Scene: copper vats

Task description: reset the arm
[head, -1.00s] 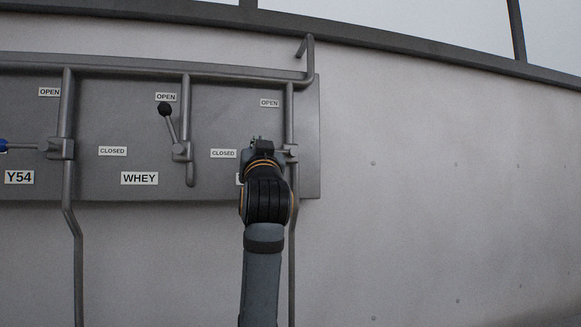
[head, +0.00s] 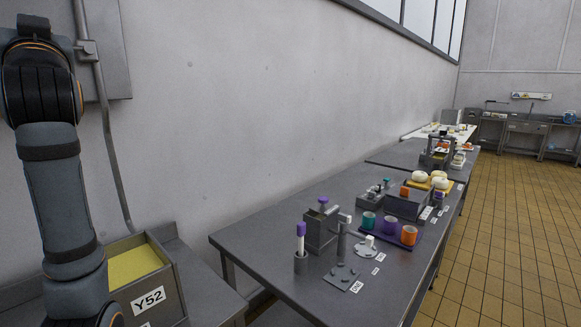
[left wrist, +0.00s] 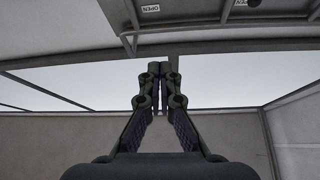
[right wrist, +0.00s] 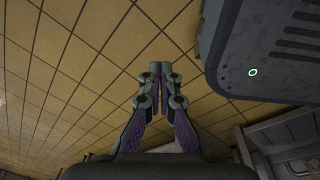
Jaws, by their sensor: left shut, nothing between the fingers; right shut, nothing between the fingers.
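My left arm rises at the left edge of the head view, and its top end (head: 33,28) is in front of the grey valve panel (head: 112,50). In the left wrist view my left gripper (left wrist: 159,68) has its fingertips together with nothing between them. It points up at the wall and windows, with part of the panel and its labels at the top. My right gripper shows only in the right wrist view (right wrist: 159,68), shut and empty, over the tiled floor.
A bin marked Y52 (head: 154,300) with a yellow filling stands at the lower left. A long grey table (head: 290,290) along the wall carries cups, a purple tray and small fixtures. More tables stand behind it. The tiled floor (head: 510,240) to the right is clear.

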